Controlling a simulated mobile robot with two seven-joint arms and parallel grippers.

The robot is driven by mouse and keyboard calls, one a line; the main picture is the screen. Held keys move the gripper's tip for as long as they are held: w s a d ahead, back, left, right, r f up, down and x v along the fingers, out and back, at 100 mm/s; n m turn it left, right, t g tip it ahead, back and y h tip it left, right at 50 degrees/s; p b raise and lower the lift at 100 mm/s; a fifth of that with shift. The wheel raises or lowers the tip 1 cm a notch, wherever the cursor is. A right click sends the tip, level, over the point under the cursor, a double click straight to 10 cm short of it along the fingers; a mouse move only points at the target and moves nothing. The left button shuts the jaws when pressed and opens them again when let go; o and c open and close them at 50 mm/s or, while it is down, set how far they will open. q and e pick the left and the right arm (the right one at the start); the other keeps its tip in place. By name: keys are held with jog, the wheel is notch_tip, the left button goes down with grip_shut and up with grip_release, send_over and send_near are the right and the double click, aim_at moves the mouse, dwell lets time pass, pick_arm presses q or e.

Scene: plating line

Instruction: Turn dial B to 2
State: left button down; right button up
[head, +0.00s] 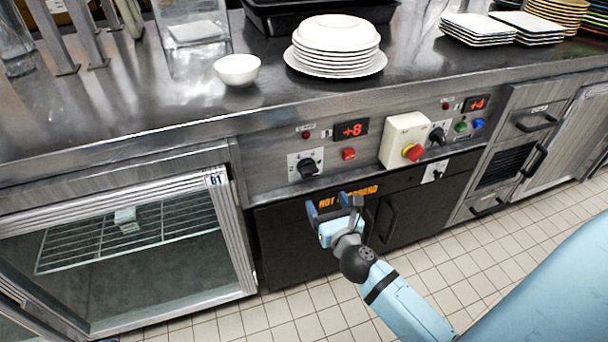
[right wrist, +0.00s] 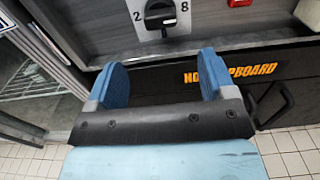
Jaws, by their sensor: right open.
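A black dial (head: 306,166) on a white plate sits on the steel front panel, below a red display (head: 351,129) reading +8. The dial also shows at the top of the right wrist view (right wrist: 162,15), partly cut off, with 2 to its left and 8 to its right. A second black dial (head: 437,135) sits further right, near a display (head: 476,104) reading +4. I cannot read which dial is marked B. My right gripper (head: 333,207) is open and empty, below the first dial and apart from it; its spread blue fingers show in the right wrist view (right wrist: 160,78). My left gripper is not in view.
A red button (head: 348,154) is just right of the first dial. The black hot cupboard (head: 290,238) is behind my gripper. A glass-fronted cabinet (head: 120,250) stands left. Plates (head: 336,45) stand on the counter above.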

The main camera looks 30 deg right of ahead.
aim_at(311, 175)
jog(key=b+x, duration=0.1)
jog(key=x, duration=1)
jog(key=shift+w+d, duration=0.1)
jog(key=shift+w, duration=0.45)
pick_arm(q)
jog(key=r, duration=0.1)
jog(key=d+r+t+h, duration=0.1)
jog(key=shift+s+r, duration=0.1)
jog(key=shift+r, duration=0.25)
pick_arm(e)
jog(key=c, duration=0.9)
